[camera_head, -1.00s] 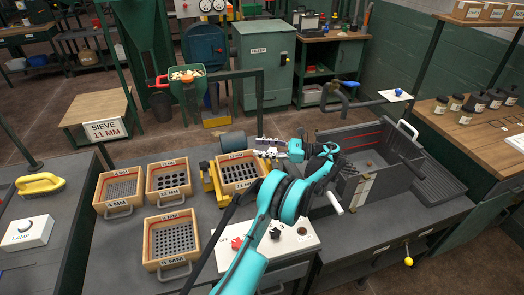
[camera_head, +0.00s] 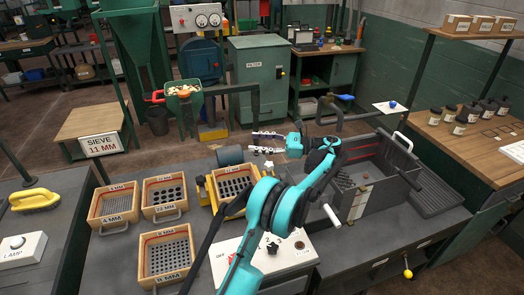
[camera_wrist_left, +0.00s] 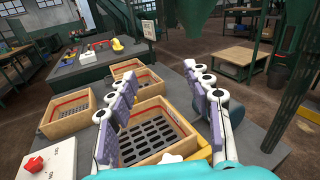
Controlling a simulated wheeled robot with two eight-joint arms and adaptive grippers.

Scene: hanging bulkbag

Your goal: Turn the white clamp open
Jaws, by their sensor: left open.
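My left gripper (camera_head: 264,142) is open and empty, raised above and behind the sieve with the yellow frame (camera_head: 207,188). In the left wrist view the two fingers of the gripper (camera_wrist_left: 160,82) stand wide apart, with the wooden sieve (camera_wrist_left: 187,122) below and between them. A small white piece (camera_wrist_left: 172,158), which looks like the white clamp, shows at the sieve's near edge, low between the fingers and apart from them. Its lower part is cut off by my gripper's body. My right gripper is not in view.
Several wooden sieves, such as the lower one (camera_head: 166,257), lie to the left on the bench. A white control panel (camera_head: 262,258) with a red knob (camera_wrist_left: 34,164) is near my arm. A grey basin (camera_head: 375,175) stands to the right. A green hopper (camera_head: 185,104) stands behind.

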